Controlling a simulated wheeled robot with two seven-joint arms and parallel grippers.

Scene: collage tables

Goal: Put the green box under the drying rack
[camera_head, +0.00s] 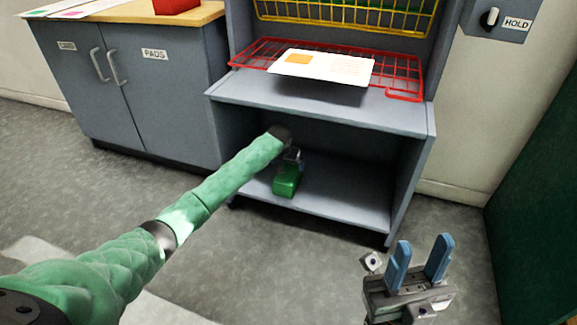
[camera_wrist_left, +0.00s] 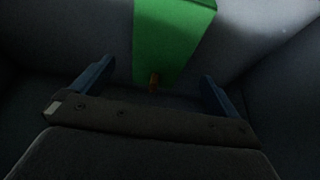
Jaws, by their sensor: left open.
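The green box (camera_head: 287,182) rests on the lower shelf (camera_head: 335,195) of the grey rack unit, below the red wire rack (camera_head: 400,75). My left arm reaches into this lower compartment, and my left gripper (camera_head: 293,158) is at the box, partly hidden by the arm. In the left wrist view the green box (camera_wrist_left: 172,40) lies ahead, between and beyond the two blue fingers of the left gripper (camera_wrist_left: 157,82). These fingers are apart, with gaps to the box on both sides. My right gripper (camera_head: 421,262) is open and empty at the lower right, in front of the unit.
A white sheet with an orange patch (camera_head: 322,67) lies on the red rack. A yellow wire rack (camera_head: 345,14) is above it. A grey cabinet labelled PADS (camera_head: 150,90) stands at left, with a red box (camera_head: 176,5) on top. A green panel (camera_head: 535,190) stands at right.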

